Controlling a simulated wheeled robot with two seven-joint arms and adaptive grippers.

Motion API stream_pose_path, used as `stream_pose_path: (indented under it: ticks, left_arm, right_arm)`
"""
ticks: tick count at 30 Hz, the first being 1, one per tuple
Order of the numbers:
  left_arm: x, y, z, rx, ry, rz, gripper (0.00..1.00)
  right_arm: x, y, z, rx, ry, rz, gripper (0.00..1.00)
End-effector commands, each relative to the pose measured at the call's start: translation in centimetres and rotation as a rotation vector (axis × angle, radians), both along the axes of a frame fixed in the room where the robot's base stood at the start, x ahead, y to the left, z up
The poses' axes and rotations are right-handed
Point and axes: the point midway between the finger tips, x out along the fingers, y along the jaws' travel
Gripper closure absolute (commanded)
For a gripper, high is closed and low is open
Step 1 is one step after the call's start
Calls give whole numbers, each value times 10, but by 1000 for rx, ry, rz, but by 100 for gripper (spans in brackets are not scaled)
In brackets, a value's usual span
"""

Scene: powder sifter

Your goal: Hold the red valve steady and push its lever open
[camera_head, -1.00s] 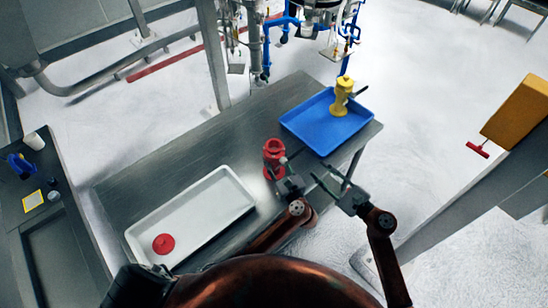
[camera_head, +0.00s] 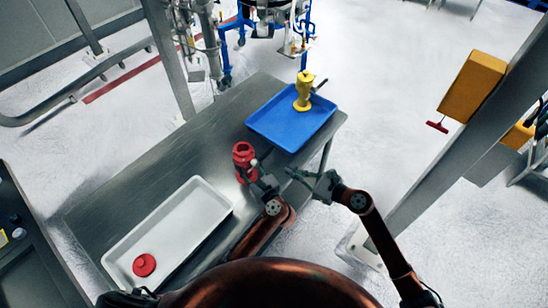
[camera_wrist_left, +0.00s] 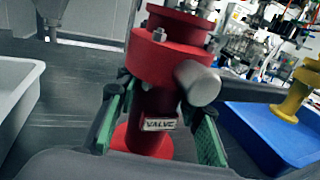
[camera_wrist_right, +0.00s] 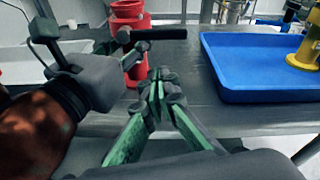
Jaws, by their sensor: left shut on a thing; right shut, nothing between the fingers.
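The red valve (camera_head: 243,152) stands upright on the metal table between the white tray and the blue tray. My left gripper (camera_wrist_left: 158,115) is shut around its body, one finger on each side, just beside the "VALVE" label (camera_wrist_left: 159,125). The valve's lever shows in the right wrist view as a dark bar (camera_wrist_right: 158,34) sticking out to the right of the red body. In the left wrist view its rounded grey end (camera_wrist_left: 203,86) points towards the camera. My right gripper (camera_head: 294,173) is shut and empty, right of the valve. Its fingertips appear below the lever in the right wrist view, apparently apart from it.
The blue tray (camera_head: 262,128) holds a yellow valve (camera_head: 303,92) at the table's far right. The white tray (camera_head: 205,190) with a red round part (camera_head: 144,265) lies at left. A grey post (camera_head: 455,150) stands right of my right arm.

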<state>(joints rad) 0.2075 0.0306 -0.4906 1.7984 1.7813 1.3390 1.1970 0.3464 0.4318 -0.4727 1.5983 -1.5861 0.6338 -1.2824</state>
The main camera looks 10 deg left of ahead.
Motion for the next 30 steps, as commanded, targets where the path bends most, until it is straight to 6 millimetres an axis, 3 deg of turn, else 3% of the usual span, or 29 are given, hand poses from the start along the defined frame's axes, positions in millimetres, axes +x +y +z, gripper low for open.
stream_pose_path:
  ticks: [11, 24, 30]
  left_arm:
    - [0, 0, 0, 0, 0, 0, 100]
    - [0, 0, 0, 0, 0, 0, 100]
    - [0, 0, 0, 0, 0, 0, 100]
  right_arm:
    - [6, -9, -9, 2, 229, -91, 100]
    - [8, -9, -10, 5, 245, -100, 100]
    - [16, 8, -16, 8, 245, -98, 100]
